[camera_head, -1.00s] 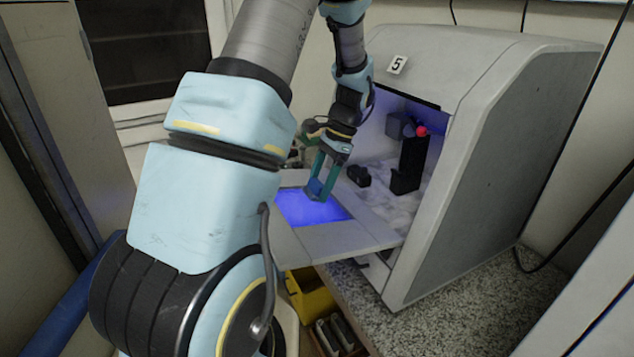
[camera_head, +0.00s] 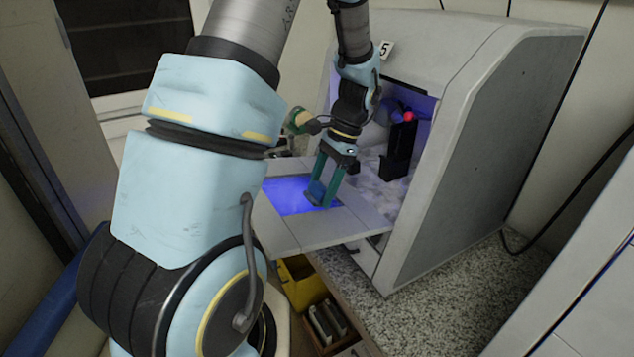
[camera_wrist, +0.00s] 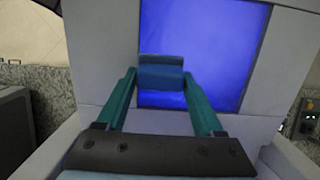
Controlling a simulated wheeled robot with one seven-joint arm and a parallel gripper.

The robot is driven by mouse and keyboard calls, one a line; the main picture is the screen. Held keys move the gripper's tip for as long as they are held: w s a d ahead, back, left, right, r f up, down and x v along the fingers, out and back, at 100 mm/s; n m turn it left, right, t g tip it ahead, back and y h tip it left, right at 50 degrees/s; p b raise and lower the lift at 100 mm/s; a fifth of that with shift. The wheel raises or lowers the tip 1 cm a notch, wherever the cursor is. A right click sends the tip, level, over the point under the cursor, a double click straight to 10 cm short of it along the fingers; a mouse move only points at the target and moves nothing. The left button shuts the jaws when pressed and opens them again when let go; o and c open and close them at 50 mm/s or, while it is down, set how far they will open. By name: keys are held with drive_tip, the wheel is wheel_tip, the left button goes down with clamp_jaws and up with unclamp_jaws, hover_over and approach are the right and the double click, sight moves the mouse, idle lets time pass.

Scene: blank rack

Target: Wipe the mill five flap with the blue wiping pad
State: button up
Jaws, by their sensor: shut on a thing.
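The mill five flap (camera_head: 330,233) is a pale panel folded down in front of the machine, with a blue glowing window (camera_head: 284,194). It also fills much of the wrist view (camera_wrist: 96,60). My gripper (camera_head: 324,198) has green fingers and points down at the flap. It is shut on the blue wiping pad (camera_wrist: 161,74), which sits between the fingertips over the window's lower part in the wrist view. In the head view the pad (camera_head: 316,191) is at the window's right edge. Whether the pad touches the surface I cannot tell.
Mill five (camera_head: 465,130), a grey cabinet marked 5, stands open behind the flap, with a black fixture (camera_head: 400,150) inside. The speckled counter (camera_head: 440,275) lies to the right. A yellow bin (camera_head: 300,281) stands below the flap.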

drive_tip(key=shift+s+d, duration=0.1)
drive_tip(key=shift+s, duration=0.15)
drive_tip(key=shift+d, duration=0.1)
drive_tip(key=shift+v, duration=0.8)
drive_tip(key=shift+c, duration=0.5)
drive_tip(key=shift+v, duration=2.15)
drive_tip(key=shift+w+r, duration=0.1)
drive_tip(key=shift+v, duration=1.4)
